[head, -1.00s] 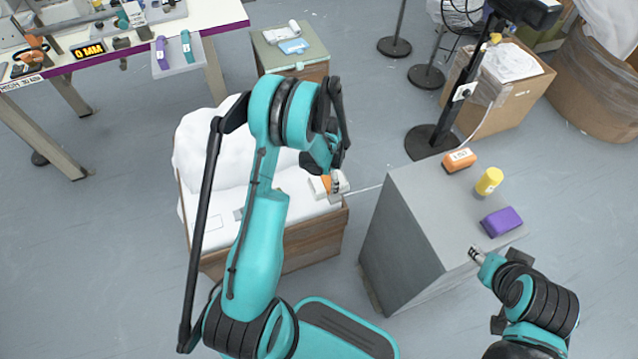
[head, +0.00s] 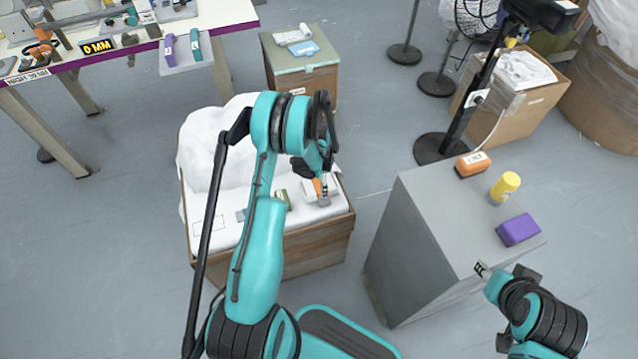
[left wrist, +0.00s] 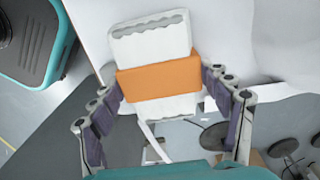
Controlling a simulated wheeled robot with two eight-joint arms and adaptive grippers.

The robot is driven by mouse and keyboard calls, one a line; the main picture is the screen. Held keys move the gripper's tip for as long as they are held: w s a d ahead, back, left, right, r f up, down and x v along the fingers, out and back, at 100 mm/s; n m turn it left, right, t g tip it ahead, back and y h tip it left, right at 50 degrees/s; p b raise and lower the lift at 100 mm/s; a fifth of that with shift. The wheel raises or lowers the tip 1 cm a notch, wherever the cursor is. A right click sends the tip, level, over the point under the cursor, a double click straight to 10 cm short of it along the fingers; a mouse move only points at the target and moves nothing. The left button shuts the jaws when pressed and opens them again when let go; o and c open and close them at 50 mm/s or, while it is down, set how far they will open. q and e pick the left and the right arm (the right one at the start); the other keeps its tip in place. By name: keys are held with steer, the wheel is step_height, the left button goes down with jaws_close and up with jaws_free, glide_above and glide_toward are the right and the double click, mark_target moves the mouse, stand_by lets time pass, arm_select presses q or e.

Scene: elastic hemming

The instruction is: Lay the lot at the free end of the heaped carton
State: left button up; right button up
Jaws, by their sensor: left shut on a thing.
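The lot, a white bundle with a wide orange band (left wrist: 158,78), lies between the fingers of my left gripper (left wrist: 163,112) in the left wrist view. The gripper is shut on it. In the head view my left gripper (head: 322,188) is over the right end of the heaped carton (head: 318,250); only a little of the lot's orange and white shows there. White cloth (head: 212,140) is heaped at the carton's left and back; its right end is lower and flatter. I cannot tell whether the lot touches it. My right gripper (head: 483,270) is beside the grey cabinet, fingers unclear.
The grey cabinet (head: 420,225) stands right of the carton, bearing an orange block (head: 473,164), a yellow cylinder (head: 504,187) and a purple block (head: 518,230). A lidded box (head: 300,75) stands behind the carton. A workbench (head: 225,17) is at the upper left.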

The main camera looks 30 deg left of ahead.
arm_select(q)
steer(key=shift+f, duration=0.1)
steer(key=o, duration=1.2)
steer(key=shift+f, duration=0.1)
steer(key=shift+o, duration=0.2)
step_height(320, 180, up, 12)
steer(key=p, duration=0.5)
step_height(320, 180, up, 11)
steer(key=n+t, duration=0.2)
glide_above(319, 184)
steer(key=s+d, duration=0.2)
steer(key=d, duration=0.2)
steer(key=s+d+r+n+t, duration=0.2)
steer(key=s+d+r, duration=0.4)
steer(key=s, duration=0.3)
steer(key=s+d+r+n+t, duration=0.3)
steer(key=s+d+r+n, duration=0.1)
steer(key=s+d+r, duration=0.2)
steer(key=s+r, duration=0.1)
steer(key=s, duration=0.1)
steer(key=shift+s+d+r, duration=0.25)
steer(key=shift+s+r, duration=0.05)
steer(key=shift+s, duration=0.1)
